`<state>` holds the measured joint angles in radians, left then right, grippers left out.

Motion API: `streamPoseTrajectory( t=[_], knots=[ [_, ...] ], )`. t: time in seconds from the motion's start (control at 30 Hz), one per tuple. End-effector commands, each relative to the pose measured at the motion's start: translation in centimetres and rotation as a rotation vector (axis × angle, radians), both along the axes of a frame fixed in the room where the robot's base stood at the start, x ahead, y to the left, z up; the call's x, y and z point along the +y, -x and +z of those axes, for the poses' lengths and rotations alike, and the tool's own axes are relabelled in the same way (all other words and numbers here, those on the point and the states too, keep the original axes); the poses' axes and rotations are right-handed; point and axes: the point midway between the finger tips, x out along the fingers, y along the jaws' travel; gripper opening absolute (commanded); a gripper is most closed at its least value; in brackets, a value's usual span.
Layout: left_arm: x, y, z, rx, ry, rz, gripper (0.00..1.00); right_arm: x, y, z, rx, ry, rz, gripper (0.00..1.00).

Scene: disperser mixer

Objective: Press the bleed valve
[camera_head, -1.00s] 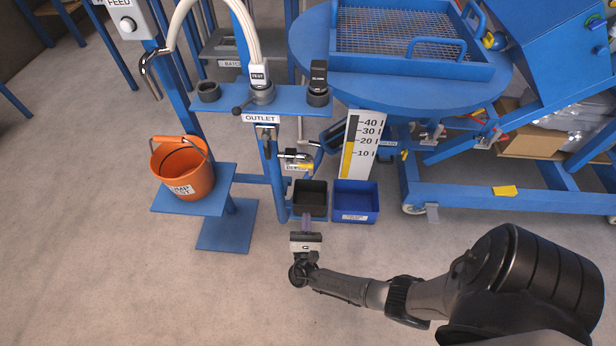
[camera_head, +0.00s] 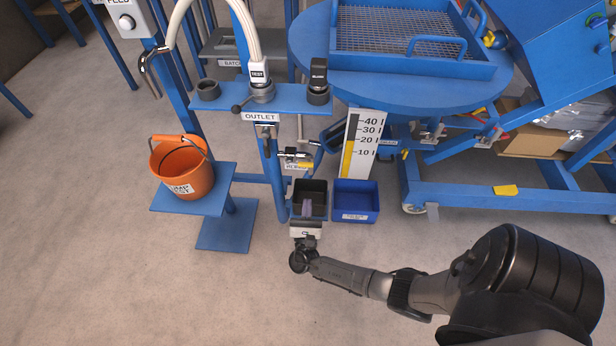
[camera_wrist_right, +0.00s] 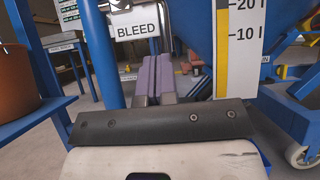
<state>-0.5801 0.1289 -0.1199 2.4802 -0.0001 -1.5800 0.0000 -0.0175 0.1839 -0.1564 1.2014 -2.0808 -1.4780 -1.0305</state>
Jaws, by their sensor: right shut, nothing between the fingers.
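The bleed valve (camera_head: 296,155) is a small metal fitting below the OUTLET shelf, beside the blue post. Its white BLEED label (camera_wrist_right: 137,31) reads clearly in the right wrist view, with part of the metal fitting (camera_wrist_right: 118,5) at the top edge. My right gripper (camera_head: 307,206) has pale purple fingers, shut and empty. In the head view they overlap the black bin, below the valve in the picture. In the wrist view the fingertips (camera_wrist_right: 157,66) are just below the label, with a gap to the fitting. My left gripper is not in view.
An orange bucket (camera_head: 182,168) stands on a blue stand at the left. A black bin (camera_head: 316,188) and a blue bin (camera_head: 356,201) sit below the valve. A white level scale (camera_head: 361,145) stands to the right. The floor in front is clear.

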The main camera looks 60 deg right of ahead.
Motion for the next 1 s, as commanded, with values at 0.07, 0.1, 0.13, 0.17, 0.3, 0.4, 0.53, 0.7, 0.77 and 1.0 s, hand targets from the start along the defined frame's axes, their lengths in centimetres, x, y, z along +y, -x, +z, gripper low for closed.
streamPoseTrajectory(
  t=[0.07,0.1,0.13,0.17,0.3,0.4,0.53,0.7,0.77,1.0],
  knots=[
    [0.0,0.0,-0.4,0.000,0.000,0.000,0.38,-1.2,-0.6,0.8,-0.003,0.003,0.000,0.00],
    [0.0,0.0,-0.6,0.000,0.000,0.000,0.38,-1.8,-1.0,1.2,-0.003,0.002,0.000,0.00],
    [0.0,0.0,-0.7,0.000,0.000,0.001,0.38,-2.2,-1.2,1.6,-0.004,0.001,0.000,0.00],
    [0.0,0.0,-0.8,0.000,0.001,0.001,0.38,-2.6,-1.4,1.9,-0.003,0.002,0.000,0.00],
    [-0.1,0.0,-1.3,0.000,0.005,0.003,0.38,-4.4,-2.4,3.2,-0.003,0.002,0.000,0.00],
    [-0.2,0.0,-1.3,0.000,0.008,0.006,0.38,-4.6,-2.6,4.6,-0.003,0.000,0.002,0.00],
    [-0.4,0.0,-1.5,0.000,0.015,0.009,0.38,-4.8,-2.7,5.9,-0.003,0.000,0.002,0.00],
    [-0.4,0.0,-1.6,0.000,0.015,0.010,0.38,-4.9,-2.9,6.9,0.000,-0.001,0.001,0.00],
    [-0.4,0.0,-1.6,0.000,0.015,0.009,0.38,-5.0,-2.9,7.1,-0.001,0.000,0.001,0.00],
    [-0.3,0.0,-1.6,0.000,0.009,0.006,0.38,-5.0,-2.9,7.3,0.001,0.000,0.001,0.00]
  ],
)
